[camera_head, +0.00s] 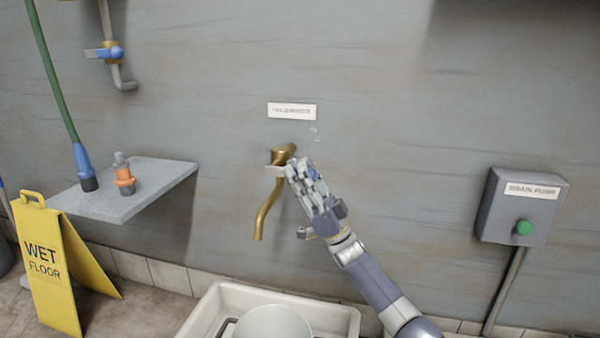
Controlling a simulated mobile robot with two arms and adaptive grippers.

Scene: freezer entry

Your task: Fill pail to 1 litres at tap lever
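A brass tap (265,208) sticks out from the grey wall, its spout hanging down. I see no stream of water below its mouth. My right gripper (299,170) is at the tap's right side, its fingers against or just in front of the tap body. The fingers overlap the tap, so the lever is mostly hidden, and I cannot tell whether they are open or shut. A pale round pail (272,325) stands in the white basin (345,318) below the tap, cut off by the bottom edge. Its inside and water level are not visible. My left gripper is out of view.
A grey shelf (150,182) at left holds an orange-banded fitting (124,176) and the blue end of a green pole (84,168). A yellow wet floor sign (45,262) stands below. A blue-handled valve (104,53) is upper left. A grey box with a green button (524,228) is right.

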